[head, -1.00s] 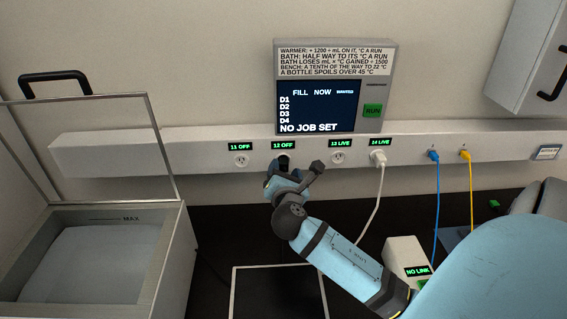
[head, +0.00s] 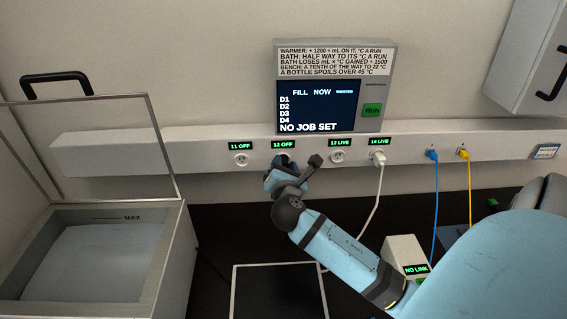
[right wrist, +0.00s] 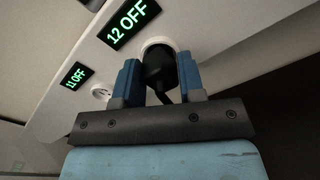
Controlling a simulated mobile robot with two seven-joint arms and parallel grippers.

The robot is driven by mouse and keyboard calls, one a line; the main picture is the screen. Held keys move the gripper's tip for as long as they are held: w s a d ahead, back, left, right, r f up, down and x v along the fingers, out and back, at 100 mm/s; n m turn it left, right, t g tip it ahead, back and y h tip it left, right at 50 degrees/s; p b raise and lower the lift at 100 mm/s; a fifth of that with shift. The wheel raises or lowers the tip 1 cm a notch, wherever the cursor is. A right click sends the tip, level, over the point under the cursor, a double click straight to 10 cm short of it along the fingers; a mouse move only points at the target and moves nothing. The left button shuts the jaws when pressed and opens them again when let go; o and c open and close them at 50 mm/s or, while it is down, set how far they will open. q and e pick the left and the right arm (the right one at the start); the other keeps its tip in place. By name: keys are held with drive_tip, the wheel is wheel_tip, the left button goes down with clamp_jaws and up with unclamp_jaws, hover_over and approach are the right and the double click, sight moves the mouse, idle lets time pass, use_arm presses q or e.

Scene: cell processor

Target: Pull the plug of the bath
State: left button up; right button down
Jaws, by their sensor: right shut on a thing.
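A black plug (head: 283,160) sits at the socket under the 12 OFF label (head: 283,145). In the right wrist view the black plug (right wrist: 158,66) stands against the white round socket face (right wrist: 157,43), its cord hanging below. I cannot tell how deep its pins sit. My right gripper (head: 277,174) is at this socket. Its two blue fingers (right wrist: 160,78) are shut on the plug from both sides. The bath (head: 183,250) is the open box with a MAX line at the left, its clear lid raised. My left gripper is out of view.
Socket 11 (head: 241,160) is empty to the left and socket 13 (head: 337,158) is empty to the right. A white plug (head: 379,158) is in socket 14. Blue (head: 432,156) and yellow (head: 464,155) cables hang farther right. A screen panel (head: 320,106) is above the rail.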

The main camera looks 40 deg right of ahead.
drive_tip(key=shift+a, duration=0.1)
drive_tip(key=shift+p+v, duration=0.6)
drive_tip(key=shift+v, duration=0.7)
